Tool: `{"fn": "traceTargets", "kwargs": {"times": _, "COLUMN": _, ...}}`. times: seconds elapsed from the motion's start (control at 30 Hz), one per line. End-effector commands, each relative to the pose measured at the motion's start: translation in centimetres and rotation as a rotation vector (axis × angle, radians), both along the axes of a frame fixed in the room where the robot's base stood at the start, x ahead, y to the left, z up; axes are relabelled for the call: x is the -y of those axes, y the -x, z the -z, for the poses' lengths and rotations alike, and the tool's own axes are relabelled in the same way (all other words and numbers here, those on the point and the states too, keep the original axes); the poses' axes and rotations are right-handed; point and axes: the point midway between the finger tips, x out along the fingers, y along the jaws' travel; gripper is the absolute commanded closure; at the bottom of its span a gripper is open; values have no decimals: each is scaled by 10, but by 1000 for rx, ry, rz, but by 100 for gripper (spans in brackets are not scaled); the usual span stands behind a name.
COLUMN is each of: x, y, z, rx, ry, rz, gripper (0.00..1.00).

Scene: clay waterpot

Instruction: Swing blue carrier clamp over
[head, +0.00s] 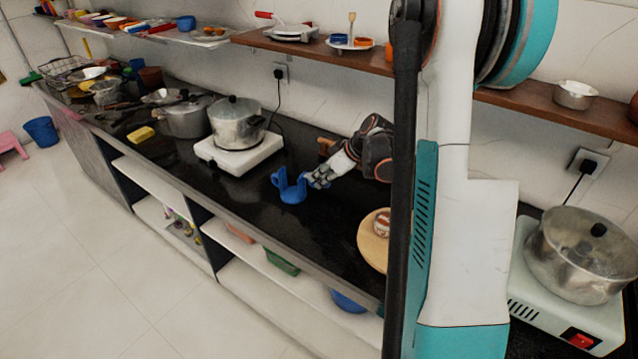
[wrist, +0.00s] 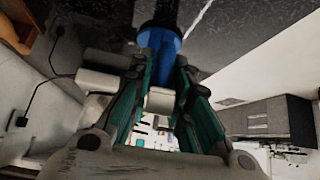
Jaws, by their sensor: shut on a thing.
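The blue carrier clamp (head: 291,188) is over the black counter, right of the hot plate and close to its front. It shows as a blue piece with raised prongs and a gap between them. My gripper (head: 313,179) reaches in from the right and is shut on its right side. In the wrist view the clamp (wrist: 161,43) sits between my fingertips (wrist: 162,62), with part of it hidden by the fingers. I cannot tell whether it touches the counter.
A pot (head: 236,127) stands on a white hot plate (head: 238,152) to the left. A round wooden board (head: 372,248) lies to the right, partly behind my arm. A shelf (head: 318,52) runs along the wall above. The counter's front edge is close to the clamp.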

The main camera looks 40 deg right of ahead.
Motion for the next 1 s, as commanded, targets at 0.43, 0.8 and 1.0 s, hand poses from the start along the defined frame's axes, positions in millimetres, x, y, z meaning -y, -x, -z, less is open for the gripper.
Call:
{"fn": "traceTargets", "kwargs": {"times": 0.43, "x": -1, "y": -1, "z": -3, "rx": -34, "ry": 16, "rz": -1, "gripper": 91}}
{"fn": "traceTargets", "kwargs": {"times": 0.8, "x": -2, "y": -5, "z": -13, "rx": -143, "ry": 65, "rz": 0, "gripper": 91}}
{"fn": "traceTargets", "kwargs": {"times": 1.0, "x": -2, "y": -5, "z": -12, "rx": -144, "ry": 66, "rz": 1, "gripper": 91}}
